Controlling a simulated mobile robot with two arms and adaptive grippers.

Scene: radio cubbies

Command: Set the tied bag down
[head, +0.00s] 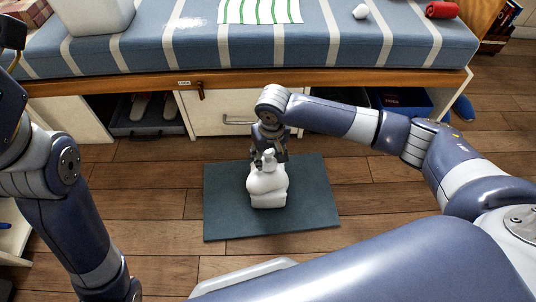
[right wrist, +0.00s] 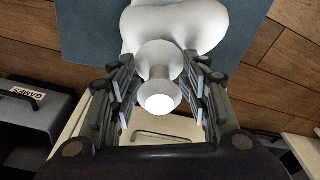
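The tied bag (head: 267,188) is white and rounded, with a narrow neck and a knob-like top. It stands upright and appears to rest on the dark teal mat (head: 222,222) on the floor. My right gripper (head: 268,157) is over the bag's top, pointing down. In the right wrist view, its two fingers (right wrist: 160,92) stand on either side of the bag's knob (right wrist: 160,98), with gaps showing beside the neck, so it looks open. The bag's body (right wrist: 185,25) lies beyond the fingertips. My left arm is at the left edge; its gripper does not show.
A bench with a blue striped cushion (head: 350,45) runs along the back. Under it are cubbies, with a grey bin (head: 150,122) at left and a blue bin (head: 402,100) at right. Wooden floor (head: 160,190) lies clear around the mat.

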